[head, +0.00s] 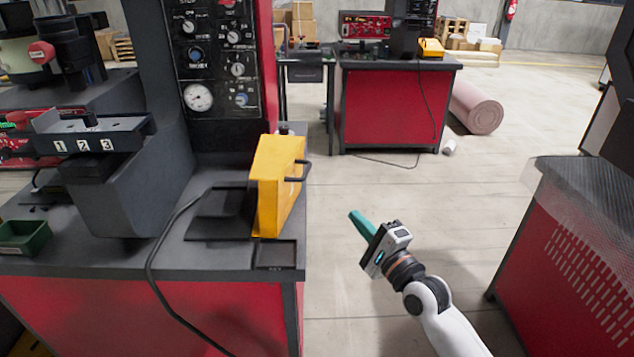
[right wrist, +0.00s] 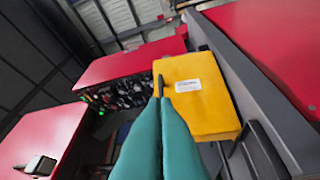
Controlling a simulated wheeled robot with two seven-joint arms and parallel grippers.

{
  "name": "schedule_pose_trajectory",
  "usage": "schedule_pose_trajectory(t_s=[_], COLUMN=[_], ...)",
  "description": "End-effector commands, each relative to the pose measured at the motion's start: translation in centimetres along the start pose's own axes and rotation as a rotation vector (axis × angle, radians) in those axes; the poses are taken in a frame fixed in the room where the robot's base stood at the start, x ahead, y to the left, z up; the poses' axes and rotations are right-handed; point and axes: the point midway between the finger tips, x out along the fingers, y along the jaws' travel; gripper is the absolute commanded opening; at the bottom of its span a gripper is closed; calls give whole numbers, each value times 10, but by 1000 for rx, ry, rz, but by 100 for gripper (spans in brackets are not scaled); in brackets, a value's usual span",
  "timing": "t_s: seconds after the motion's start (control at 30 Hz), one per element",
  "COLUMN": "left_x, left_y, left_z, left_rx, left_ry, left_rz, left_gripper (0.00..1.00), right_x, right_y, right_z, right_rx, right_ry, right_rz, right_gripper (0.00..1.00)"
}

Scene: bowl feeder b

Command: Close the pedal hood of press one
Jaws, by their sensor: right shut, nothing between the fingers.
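The yellow pedal hood (head: 276,187) stands upright on the right end of the dark press bench, tilted up beside a dark flat base (head: 218,228). A black handle (head: 298,171) sticks out from its right face. My right gripper (head: 355,216) has teal fingers pressed together and empty. It is in free air to the right of the hood, apart from it in the head view. In the right wrist view the closed fingers (right wrist: 160,105) overlap the yellow hood (right wrist: 198,90), which carries a white label. My left gripper is not in view.
The press panel (head: 215,55) with knobs and a gauge rises behind the hood. A black cable (head: 150,265) hangs over the bench front. A green bin (head: 24,237) sits at left. Another red bench (head: 392,108) stands behind, and a red cabinet (head: 575,265) at right. The floor between is clear.

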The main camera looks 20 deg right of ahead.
Motion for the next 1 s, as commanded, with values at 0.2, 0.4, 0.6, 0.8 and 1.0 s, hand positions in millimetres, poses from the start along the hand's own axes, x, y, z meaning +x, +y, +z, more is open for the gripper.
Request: schedule_pose_trajectory(t_s=[0.2,0.4,0.6,0.8,1.0], left_x=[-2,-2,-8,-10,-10], left_y=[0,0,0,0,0], left_z=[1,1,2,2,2], left_rx=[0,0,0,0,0], left_ry=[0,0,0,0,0], left_rz=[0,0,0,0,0], left_gripper=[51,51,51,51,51], right_x=[37,81,109,121,122], right_y=[0,-1,-2,-3,-4], right_z=[0,0,-16,-27,-28], right_rx=[-1,-3,-1,-3,-5], right_ry=[0,0,0,-1,-1], right_rz=[-1,-2,-5,-5,-6], right_gripper=[0,0,0,0,0])
